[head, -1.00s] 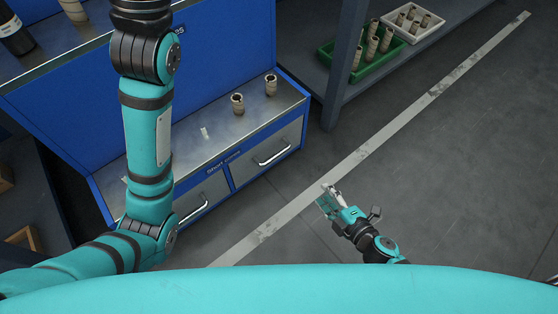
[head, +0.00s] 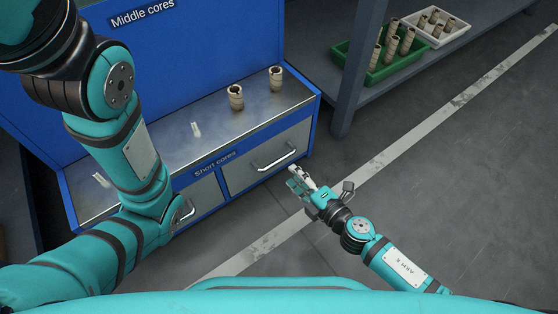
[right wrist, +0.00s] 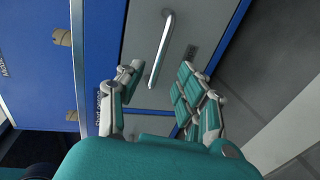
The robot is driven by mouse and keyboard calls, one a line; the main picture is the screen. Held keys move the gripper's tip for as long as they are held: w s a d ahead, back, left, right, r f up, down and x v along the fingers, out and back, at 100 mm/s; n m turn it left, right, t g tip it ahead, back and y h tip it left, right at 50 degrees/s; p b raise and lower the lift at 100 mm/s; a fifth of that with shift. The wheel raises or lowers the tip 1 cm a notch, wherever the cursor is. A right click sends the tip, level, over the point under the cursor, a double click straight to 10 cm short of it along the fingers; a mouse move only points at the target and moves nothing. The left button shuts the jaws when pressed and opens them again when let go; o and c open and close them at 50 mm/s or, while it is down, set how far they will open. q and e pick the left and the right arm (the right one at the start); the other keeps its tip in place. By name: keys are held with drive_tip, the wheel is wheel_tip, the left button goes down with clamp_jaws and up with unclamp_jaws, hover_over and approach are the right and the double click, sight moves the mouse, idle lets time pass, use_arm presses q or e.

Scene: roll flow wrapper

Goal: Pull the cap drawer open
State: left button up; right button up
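The blue cabinet has two grey drawers low on its front. The right drawer (head: 243,172) is closed and has a silver bar handle (head: 277,158). In the right wrist view the handle (right wrist: 160,48) lies ahead, lined up with the gap between my fingers. My right gripper (head: 300,178) is open and empty, in front of the right drawer and just short of the handle. It also shows in the right wrist view (right wrist: 160,78). The left drawer (head: 205,195) is partly hidden by my left arm. My left gripper is not in view. No readable drawer label says cap.
Two brown cores (head: 236,97) stand on the cabinet's metal shelf (head: 190,150), labelled "Short cores". A green crate (head: 374,75) and a white crate (head: 436,32) with cores sit on a rack at the right. The floor in front is clear.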

sight(279, 159)
drive_tip(key=b+x, duration=0.1)
drive_tip(key=x, duration=0.7)
drive_tip(key=shift+w+a+b, duration=0.1)
drive_tip(key=shift+w+b, duration=0.1)
drive_tip(key=shift+b, duration=0.2)
clamp_jaws()
